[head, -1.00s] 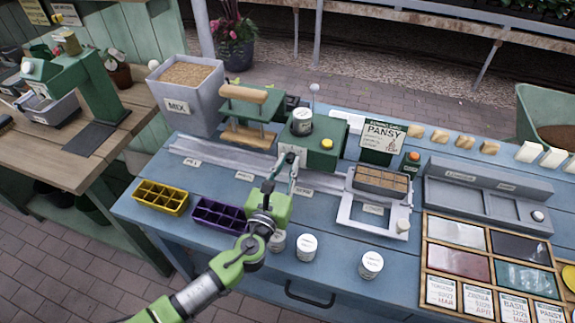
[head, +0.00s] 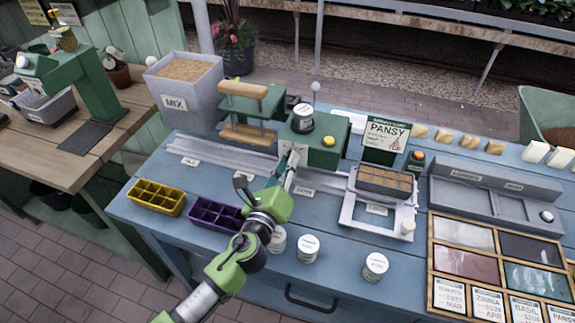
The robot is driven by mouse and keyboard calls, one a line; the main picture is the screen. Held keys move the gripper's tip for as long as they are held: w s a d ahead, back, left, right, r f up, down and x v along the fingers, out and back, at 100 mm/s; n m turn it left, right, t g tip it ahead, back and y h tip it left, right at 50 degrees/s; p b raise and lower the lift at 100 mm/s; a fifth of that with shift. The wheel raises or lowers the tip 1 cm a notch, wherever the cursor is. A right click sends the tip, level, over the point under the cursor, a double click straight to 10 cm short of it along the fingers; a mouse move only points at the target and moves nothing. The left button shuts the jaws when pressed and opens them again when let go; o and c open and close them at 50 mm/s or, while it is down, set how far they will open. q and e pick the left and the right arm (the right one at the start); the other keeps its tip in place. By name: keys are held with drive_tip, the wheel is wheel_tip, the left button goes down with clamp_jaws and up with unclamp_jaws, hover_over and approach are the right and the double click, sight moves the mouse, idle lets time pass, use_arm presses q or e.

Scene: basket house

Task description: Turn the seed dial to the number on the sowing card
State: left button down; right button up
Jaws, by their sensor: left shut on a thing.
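The green seeder (head: 322,152) stands at the back of the blue bench, with a white-labelled jar (head: 303,118) and a yellow button on top. My left gripper (head: 291,165) reaches its front face and is shut on what appears to be the seed dial, which the fingers hide. The dial's numbers cannot be read. The sowing card (head: 386,134) stands upright right of the seeder and reads PANSY; its smaller writing is too small to read. My right gripper is not in view.
A yellow tray (head: 157,197) and a purple tray (head: 214,214) lie left of my arm. White jars (head: 307,248) stand near the front edge. A soil-filled tray (head: 384,180) sits in a white frame on the right. A grey MIX bin (head: 184,95) stands back left.

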use_arm(q)
drive_tip(key=shift+n, duration=0.5)
drive_tip(key=c, duration=1.9)
unclamp_jaws()
drive_tip(key=v, duration=1.2)
